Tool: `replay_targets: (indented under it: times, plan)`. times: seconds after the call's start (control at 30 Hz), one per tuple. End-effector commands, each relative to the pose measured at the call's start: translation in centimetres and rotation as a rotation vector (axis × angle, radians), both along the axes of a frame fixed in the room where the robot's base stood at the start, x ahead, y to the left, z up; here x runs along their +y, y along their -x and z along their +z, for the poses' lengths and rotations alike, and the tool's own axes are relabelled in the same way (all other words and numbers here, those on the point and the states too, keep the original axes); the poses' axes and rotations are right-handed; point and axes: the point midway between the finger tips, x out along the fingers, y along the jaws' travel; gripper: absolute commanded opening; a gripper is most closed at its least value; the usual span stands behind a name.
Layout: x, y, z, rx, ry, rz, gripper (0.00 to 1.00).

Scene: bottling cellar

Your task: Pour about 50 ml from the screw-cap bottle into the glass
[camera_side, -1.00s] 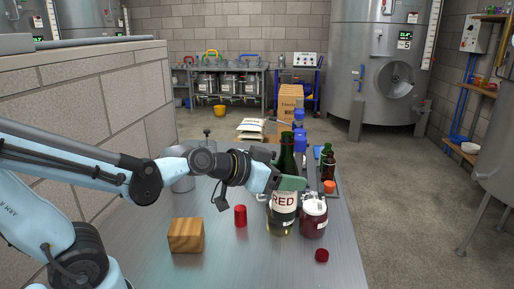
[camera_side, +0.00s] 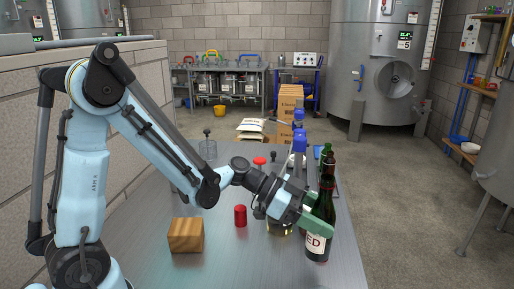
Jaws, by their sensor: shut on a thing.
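The dark bottle with a white label reading "ED" (camera_side: 317,242) is in my gripper (camera_side: 315,222), at the right side of the steel table. My green jaws are shut around its body. The bottle is nearly upright, its neck leaning slightly right. I cannot tell whether its base touches the table. A clear vessel with a yellowish base (camera_side: 278,229) stands left of the bottle, mostly hidden behind my gripper; it may be the glass. A red cylinder (camera_side: 240,215), possibly the screw cap, stands farther left on the table.
A wooden block (camera_side: 186,235) sits at the front left. Clear glassware (camera_side: 208,149) stands at the back left. The front middle of the table (camera_side: 240,268) is clear.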

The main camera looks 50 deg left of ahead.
Motion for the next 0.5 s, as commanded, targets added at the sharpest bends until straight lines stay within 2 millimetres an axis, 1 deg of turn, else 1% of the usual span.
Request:
replay_targets:
  times: [0.1, 0.3, 0.5]
  plan:
    - [-1.1, -0.2, -0.7, -0.001, 0.002, -0.140, 0.15]
    - [-2.9, 0.1, -2.0, -0.001, 0.000, -0.404, 0.15]
    - [-3.9, 1.0, -3.0, -0.001, 0.000, -0.631, 0.15]
